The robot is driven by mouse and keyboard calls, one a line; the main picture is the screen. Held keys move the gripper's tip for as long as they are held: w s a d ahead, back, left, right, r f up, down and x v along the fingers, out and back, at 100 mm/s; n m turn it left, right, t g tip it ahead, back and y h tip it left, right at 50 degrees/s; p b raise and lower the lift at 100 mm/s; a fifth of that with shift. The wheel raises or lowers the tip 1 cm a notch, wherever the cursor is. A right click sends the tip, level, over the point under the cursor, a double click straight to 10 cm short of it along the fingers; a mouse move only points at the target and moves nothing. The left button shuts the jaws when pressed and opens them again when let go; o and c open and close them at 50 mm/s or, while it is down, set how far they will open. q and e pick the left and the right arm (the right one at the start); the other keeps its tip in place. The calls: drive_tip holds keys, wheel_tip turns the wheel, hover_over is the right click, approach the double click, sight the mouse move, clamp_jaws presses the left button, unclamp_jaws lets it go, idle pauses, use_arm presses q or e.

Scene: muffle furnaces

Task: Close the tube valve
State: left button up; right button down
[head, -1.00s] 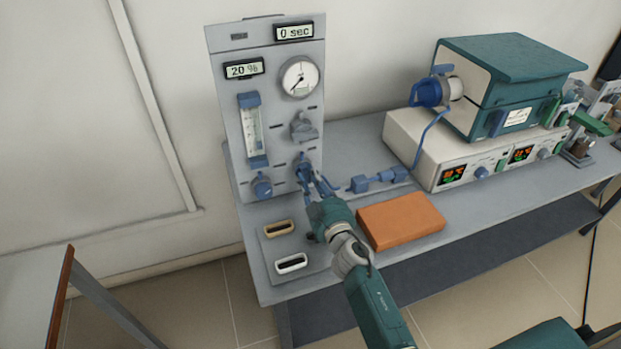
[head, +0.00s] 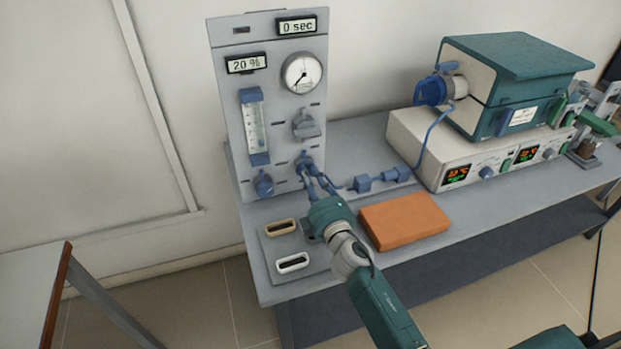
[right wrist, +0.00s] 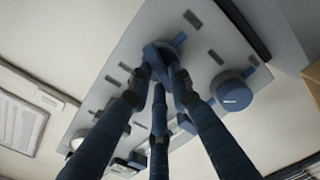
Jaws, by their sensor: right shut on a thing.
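The blue valve knob (head: 304,161) is low on the right side of the grey panel (head: 226,120). It also shows in the right wrist view (right wrist: 157,52), with a bar-like grip. My right gripper (head: 309,171) reaches it from the front. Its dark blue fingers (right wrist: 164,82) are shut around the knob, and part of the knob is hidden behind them. A second, round blue knob (head: 264,184) sits to the left on the panel and also shows in the right wrist view (right wrist: 234,95). My left gripper is out of view.
Blue tube fittings (head: 380,180) lie right of the gripper on the grey bench (head: 345,140). An orange block (head: 404,221) is beside my right arm. A furnace (head: 515,85) stands on a control box at the right. The panel displays read 20 % and 0 sec.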

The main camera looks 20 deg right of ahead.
drive_tip(key=shift+a+f+n+b, duration=0.15)
drive_tip(key=shift+n+b, duration=0.2)
drive_tip(key=shift+n, duration=1.85)
drive_tip(key=c, duration=1.6)
unclamp_jaws()
drive_tip(key=shift+o, duration=0.2)
drive_tip(key=s, duration=1.2)
drive_tip(key=shift+d, duration=0.2)
drive_tip(key=shift+s+f, duration=0.1)
